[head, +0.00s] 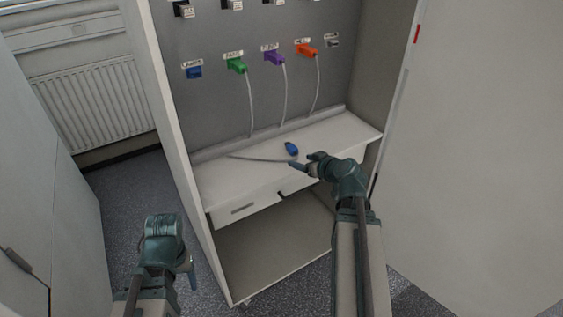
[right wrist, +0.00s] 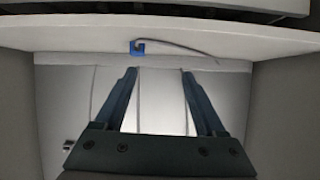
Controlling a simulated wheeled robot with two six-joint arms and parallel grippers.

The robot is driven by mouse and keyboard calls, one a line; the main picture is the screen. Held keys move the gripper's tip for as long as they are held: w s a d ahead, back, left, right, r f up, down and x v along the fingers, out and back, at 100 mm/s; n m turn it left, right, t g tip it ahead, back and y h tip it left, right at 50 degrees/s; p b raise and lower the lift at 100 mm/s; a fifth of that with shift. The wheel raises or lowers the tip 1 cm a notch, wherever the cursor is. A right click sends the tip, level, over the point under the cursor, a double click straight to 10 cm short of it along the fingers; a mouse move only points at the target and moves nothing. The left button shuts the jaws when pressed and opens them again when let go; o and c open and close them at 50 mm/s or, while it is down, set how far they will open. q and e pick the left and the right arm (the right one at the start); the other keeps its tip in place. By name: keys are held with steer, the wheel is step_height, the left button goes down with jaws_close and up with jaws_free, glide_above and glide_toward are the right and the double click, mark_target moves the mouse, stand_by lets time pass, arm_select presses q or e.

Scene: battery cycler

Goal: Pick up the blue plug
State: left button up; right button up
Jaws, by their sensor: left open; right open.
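The blue plug (head: 291,148) lies loose on the white shelf (head: 225,180), towards its right side. A thin grey cable (head: 262,159) runs along the shelf near it. My right gripper (head: 306,160) is open and empty, just in front and to the right of the plug, apart from it. In the right wrist view a small blue piece (right wrist: 137,47), which looks like the plug, shows beyond the open fingers (right wrist: 160,72), nearer the left one. My left gripper (head: 190,272) hangs low at the left, away from the shelf, open and seen only in part.
On the grey back panel, a blue connector (head: 194,72) sits in the lower row beside green (head: 237,65), purple (head: 274,57) and orange (head: 306,49) plugs with hanging cables. Cabinet walls flank the shelf. Drawer fronts (head: 243,209) and an open compartment lie below.

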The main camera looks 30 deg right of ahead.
steer(key=t+h, duration=0.1)
glide_toward(295, 150)
steer(key=shift+m, duration=0.3)
steer(key=b+x, duration=0.3)
steer(key=x, duration=0.1)
steer(key=shift+w+d+r+b, duration=0.15)
steer(key=shift+d+b, duration=0.2)
steer(key=shift+b, duration=0.05)
steer(key=shift+w, duration=0.4)
steer(key=shift+a+f+b+x, duration=0.15)
steer(key=shift+b+x, duration=0.5)
steer(key=shift+x, duration=0.65)
steer(key=shift+a+f+b+x, duration=0.2)
steer(key=shift+b+x, duration=0.45)
steer(key=shift+x, duration=0.65)
arm_select(q)
step_height(295, 150, down, 7)
steer(key=shift+s+a, duration=0.25)
steer(key=shift+a, duration=0.1)
arm_select(e)
steer(key=shift+s+r, duration=0.1)
steer(key=shift+s, duration=0.1)
jaws_close()
